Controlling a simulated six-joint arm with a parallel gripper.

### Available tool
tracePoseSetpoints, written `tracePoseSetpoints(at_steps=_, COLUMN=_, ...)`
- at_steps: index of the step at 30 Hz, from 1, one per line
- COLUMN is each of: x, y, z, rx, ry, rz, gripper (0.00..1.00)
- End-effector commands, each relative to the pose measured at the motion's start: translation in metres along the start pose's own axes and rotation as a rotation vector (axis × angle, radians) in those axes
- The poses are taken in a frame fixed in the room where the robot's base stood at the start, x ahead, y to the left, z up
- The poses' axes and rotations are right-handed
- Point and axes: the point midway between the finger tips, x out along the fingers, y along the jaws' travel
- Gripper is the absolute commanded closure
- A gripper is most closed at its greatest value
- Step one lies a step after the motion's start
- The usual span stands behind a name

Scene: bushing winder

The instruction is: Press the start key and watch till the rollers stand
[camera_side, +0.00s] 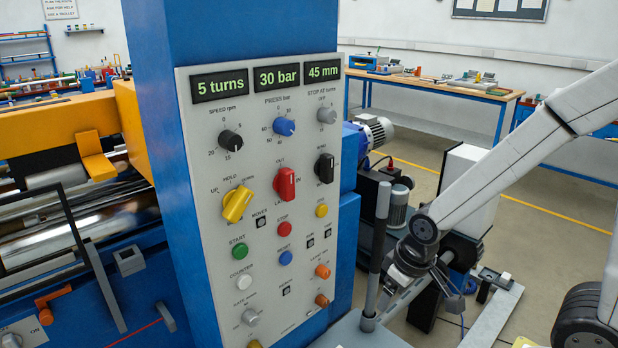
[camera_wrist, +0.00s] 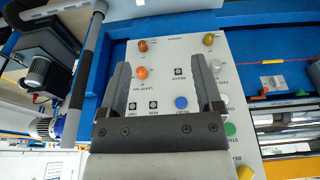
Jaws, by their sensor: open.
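The green START key (camera_side: 239,251) is on the lower left of the grey control panel (camera_side: 200,170); it also shows in the wrist view (camera_wrist: 230,129). It stands clear of my gripper. Shiny rollers (camera_side: 75,238) lie left of the panel column, partly hidden by frame parts; whether they turn cannot be told. The displays read 5 turns (camera_side: 220,85), 30 bar (camera_side: 277,77) and 45 mm (camera_side: 323,69). My gripper (camera_wrist: 160,65) is open and empty in front of the panel's lower part, its fingers apart with small buttons visible between them.
Near START are a red STOP button (camera_side: 284,229), a blue button (camera_side: 286,257), a white COUNTER button (camera_side: 244,282) and a yellow selector (camera_side: 237,204). A grey upright lever (camera_side: 378,240) stands between the panel and my arm. A workbench (camera_side: 440,85) is behind.

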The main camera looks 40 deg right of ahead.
Motion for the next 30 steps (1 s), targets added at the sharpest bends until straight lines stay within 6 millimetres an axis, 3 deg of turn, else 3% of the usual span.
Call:
tracePoseSetpoints(at_steps=2, x=0.0, y=0.0, z=0.0, rx=0.0, ry=0.0, rz=0.0, gripper=0.2)
tracePoseSetpoints(at_steps=9, x=0.0, y=0.0, z=0.0, rx=0.0, ry=0.0, rz=0.0, gripper=0.96)
tracePoseSetpoints(at_steps=10, x=0.0, y=0.0, z=0.0, rx=0.0, ry=0.0, rz=0.0, gripper=1.0)
tracePoseSetpoints(at_steps=30, x=0.0, y=0.0, z=0.0, rx=0.0, ry=0.0, rz=0.0, gripper=1.0)
